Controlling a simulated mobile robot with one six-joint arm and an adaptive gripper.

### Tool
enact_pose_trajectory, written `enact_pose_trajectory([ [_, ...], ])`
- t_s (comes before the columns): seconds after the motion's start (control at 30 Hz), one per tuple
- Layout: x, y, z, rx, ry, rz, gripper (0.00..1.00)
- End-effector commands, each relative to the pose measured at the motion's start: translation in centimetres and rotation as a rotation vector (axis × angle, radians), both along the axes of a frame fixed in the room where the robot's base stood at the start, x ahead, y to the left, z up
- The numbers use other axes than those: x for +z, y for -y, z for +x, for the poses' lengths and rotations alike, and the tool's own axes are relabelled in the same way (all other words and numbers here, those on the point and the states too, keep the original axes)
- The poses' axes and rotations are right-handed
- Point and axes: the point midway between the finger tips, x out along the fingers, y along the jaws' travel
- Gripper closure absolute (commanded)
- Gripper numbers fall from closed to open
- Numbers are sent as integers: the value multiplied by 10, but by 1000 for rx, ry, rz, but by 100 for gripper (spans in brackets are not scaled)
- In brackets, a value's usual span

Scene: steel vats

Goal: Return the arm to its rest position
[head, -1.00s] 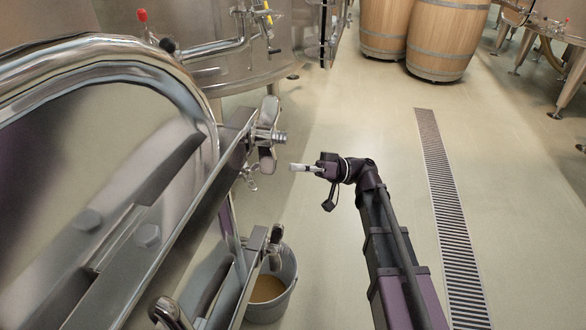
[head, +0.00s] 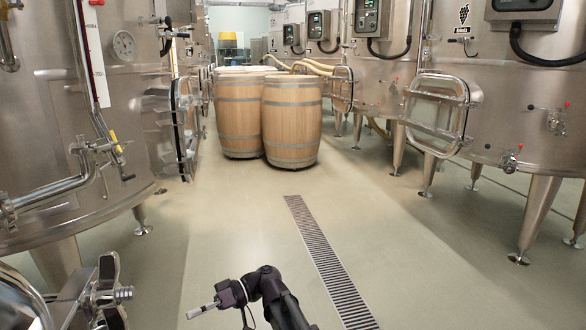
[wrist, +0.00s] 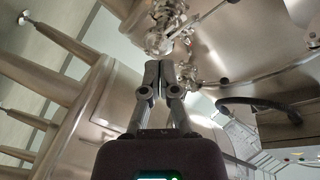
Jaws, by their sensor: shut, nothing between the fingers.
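My arm shows at the bottom of the head view, bent at the wrist. My gripper (head: 203,310) points left, low over the floor, close to the steel clamp hardware (head: 108,292) at the lower left and apart from it. In the wrist view my gripper (wrist: 158,66) has its fingers together with nothing between them. Beyond the fingertips are shiny steel fittings (wrist: 165,30) on a vat.
Steel vats (head: 70,110) line the left and more vats (head: 480,60) on legs line the right. Wooden barrels (head: 292,122) stand at the back of the aisle. A floor drain grate (head: 325,255) runs along the clear floor.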

Motion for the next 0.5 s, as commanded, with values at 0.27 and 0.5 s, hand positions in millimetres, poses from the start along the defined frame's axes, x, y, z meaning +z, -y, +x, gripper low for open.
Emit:
enact_pose_trajectory([
  [0.27,-51,65,16,-175,-21,-406,100],
  [0.5,-91,134,28,-360,-54,-741,100],
])
